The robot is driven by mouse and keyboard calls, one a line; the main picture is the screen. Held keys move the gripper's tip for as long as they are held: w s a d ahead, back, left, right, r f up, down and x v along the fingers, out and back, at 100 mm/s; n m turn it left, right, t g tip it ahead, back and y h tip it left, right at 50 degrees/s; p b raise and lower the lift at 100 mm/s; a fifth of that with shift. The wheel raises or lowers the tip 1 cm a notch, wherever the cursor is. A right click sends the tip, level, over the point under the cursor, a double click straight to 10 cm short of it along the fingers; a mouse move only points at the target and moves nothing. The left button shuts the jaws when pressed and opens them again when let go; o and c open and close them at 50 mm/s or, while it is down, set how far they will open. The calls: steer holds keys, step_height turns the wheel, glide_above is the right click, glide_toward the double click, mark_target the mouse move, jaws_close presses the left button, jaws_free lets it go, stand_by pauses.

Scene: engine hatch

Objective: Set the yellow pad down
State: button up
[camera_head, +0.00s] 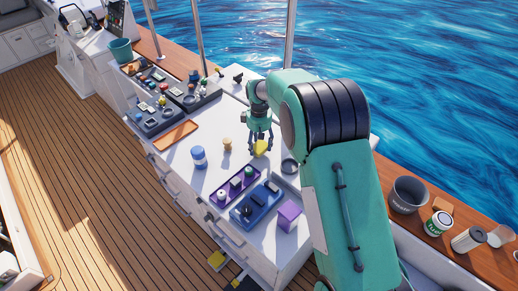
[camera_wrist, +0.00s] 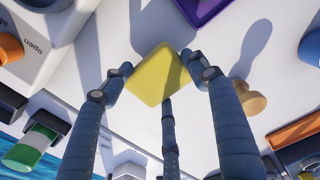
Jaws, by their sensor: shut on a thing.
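The yellow pad (camera_head: 261,148) is a small square block held over the white counter top (camera_head: 215,180). In the wrist view the pad (camera_wrist: 157,76) sits between my fingertips, with its broad yellow face toward the camera. My gripper (camera_head: 260,141) has dark fingers and is shut on the pad from its sides, pointing down. In the wrist view my gripper (camera_wrist: 160,78) shows two side fingers and a third behind. The pad appears apart from the counter, but the exact gap is unclear.
A wooden knob (camera_head: 227,145) and a blue-and-white jar (camera_head: 199,158) stand left of the pad. In front are a purple tray (camera_head: 216,199), a blue tray (camera_head: 242,216) and a purple box (camera_head: 289,215). A dark ring (camera_head: 289,167) lies right. Clear counter surrounds the knob.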

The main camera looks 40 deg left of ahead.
mark_target(259, 147)
steer(key=shift+f, duration=1.1)
steer(key=shift+f, duration=0.2)
steer(key=o, duration=1.2)
steer(key=shift+c, duration=0.2)
steer(key=shift+r, duration=0.15)
step_height(259, 147, up, 12)
steer(key=p, duration=0.1)
